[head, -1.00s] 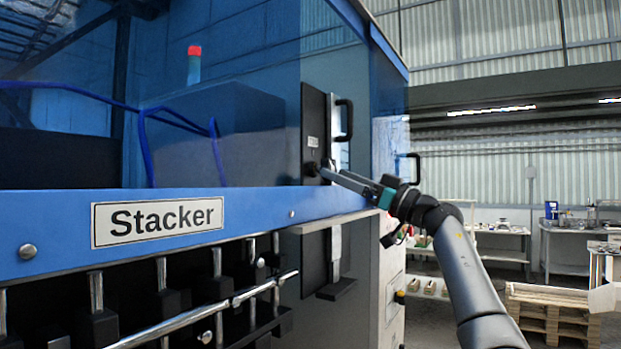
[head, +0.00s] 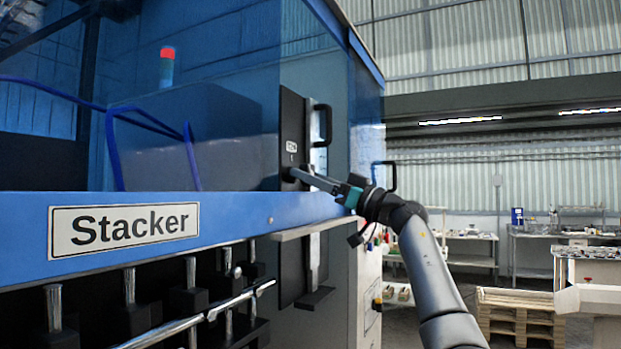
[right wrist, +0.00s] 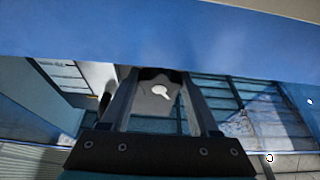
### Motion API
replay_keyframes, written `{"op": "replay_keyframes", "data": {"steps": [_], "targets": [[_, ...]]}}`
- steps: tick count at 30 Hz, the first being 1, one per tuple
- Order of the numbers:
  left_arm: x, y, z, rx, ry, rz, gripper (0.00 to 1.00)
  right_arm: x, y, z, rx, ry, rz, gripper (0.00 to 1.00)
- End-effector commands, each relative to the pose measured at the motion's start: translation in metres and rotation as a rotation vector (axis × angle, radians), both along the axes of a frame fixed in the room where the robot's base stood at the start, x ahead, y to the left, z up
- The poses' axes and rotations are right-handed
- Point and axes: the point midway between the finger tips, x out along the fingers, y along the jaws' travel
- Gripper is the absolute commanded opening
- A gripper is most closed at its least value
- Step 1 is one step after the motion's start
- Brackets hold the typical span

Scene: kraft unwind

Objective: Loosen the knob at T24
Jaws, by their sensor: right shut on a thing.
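A small dark knob (head: 289,175) sits on a tall black panel (head: 293,120) at the right end of the blue machine, below a small label (head: 291,146) too small to read. My right gripper (head: 297,174) reaches in from the right with its long grey fingers at the knob, which they mostly hide. In the right wrist view, the two fingers of the right gripper (right wrist: 160,82) are shut on the dark rounded knob (right wrist: 158,73) between their tips. My left gripper is not in view.
Metal levers and a bar (head: 205,316) are below. Pallets (head: 520,315) stand at right.

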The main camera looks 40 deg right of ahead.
Motion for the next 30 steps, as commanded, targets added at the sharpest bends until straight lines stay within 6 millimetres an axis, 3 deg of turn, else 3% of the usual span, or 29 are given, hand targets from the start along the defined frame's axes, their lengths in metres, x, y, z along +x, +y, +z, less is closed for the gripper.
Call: {"op": "replay_keyframes", "data": {"steps": [1, 11, 17, 30], "targets": [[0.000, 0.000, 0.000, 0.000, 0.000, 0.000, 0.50, 0.000, 0.000, 0.000, -0.001, 0.001, 0.001, 0.44], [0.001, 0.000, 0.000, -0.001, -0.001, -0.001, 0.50, 0.000, 0.000, -0.001, -0.001, 0.001, 0.001, 0.07], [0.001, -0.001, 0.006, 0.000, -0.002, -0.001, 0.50, 0.001, 0.000, 0.000, -0.021, -0.005, 0.001, 0.06], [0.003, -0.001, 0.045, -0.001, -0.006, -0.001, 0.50, 0.001, -0.001, 0.001, -0.204, -0.100, 0.001, 0.06]]}}
